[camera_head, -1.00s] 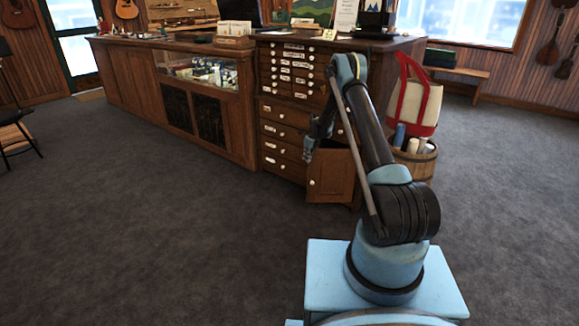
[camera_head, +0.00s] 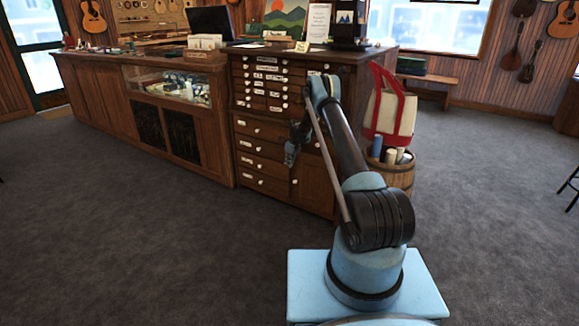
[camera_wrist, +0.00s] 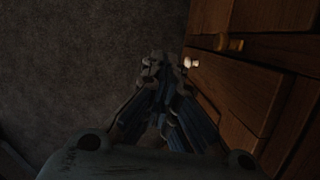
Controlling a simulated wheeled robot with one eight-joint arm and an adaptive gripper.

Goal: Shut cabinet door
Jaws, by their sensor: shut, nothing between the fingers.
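The wooden cabinet door (camera_head: 313,187) is at the lower right of the drawer cabinet's front (camera_head: 262,130). It looks flush or nearly flush with the front; a small gap cannot be ruled out, since my arm covers part of it. My gripper (camera_head: 290,158) is in front of the cabinet, just left of the door's upper part. In the wrist view my gripper (camera_wrist: 153,68) is shut and empty, pointing along the wooden front. A pale knob (camera_wrist: 190,62) is just right of the fingertips there. Whether the fingers touch the wood cannot be told.
A barrel (camera_head: 392,168) with rolled tubes and a red-and-white tote bag (camera_head: 390,108) stand right of the cabinet. A long counter with a glass display (camera_head: 170,86) runs to the left. The grey carpet (camera_head: 130,240) in front is clear.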

